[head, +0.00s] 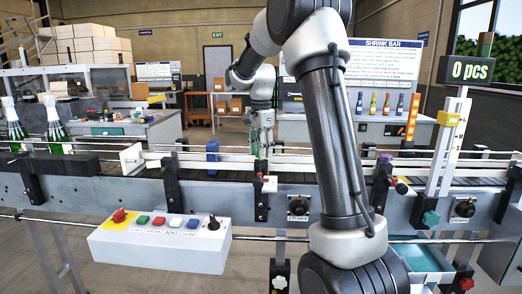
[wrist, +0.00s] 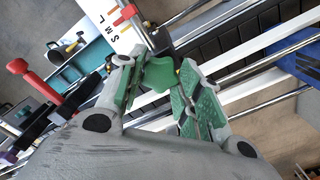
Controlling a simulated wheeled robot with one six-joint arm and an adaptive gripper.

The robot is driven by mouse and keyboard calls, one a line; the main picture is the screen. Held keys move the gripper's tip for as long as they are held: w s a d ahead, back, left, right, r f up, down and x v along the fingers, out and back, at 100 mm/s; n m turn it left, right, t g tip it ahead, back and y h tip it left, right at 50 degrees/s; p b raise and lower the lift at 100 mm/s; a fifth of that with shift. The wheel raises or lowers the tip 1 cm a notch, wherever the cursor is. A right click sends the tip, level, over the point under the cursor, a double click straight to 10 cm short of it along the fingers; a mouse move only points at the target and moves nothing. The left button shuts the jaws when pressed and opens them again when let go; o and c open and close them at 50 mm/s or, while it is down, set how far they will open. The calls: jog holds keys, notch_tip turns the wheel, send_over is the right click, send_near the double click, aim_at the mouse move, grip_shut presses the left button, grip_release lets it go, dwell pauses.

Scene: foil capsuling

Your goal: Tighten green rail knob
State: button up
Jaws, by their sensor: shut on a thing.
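The green rail knob (wrist: 159,73) is a lobed green piece in the wrist view. My gripper (wrist: 163,88) has its green-padded fingers on either side of it and is shut on it. In the head view my gripper (head: 262,133) points down at the conveyor's rails, mid-picture. The knob cannot be told apart from the green finger pads there. A white plate marked S, M, L (wrist: 110,25) with a red pointer (wrist: 126,13) lies just beyond the knob in the wrist view.
The conveyor (head: 110,190) runs across the scene, with white guide rails and dark clamps. A blue block (head: 212,151) stands left of my gripper. Green bottles (head: 55,135) stand at far left. A control box (head: 160,243) sits in front. A red handle (wrist: 35,82) is near my gripper.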

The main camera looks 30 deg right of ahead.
jog(key=shift+r+m, duration=0.1)
jog(key=shift+m, duration=0.4)
jog(key=o, duration=1)
jog(key=shift+o, duration=0.2)
notch_tip(320, 180, up, 12)
dwell(0.4)
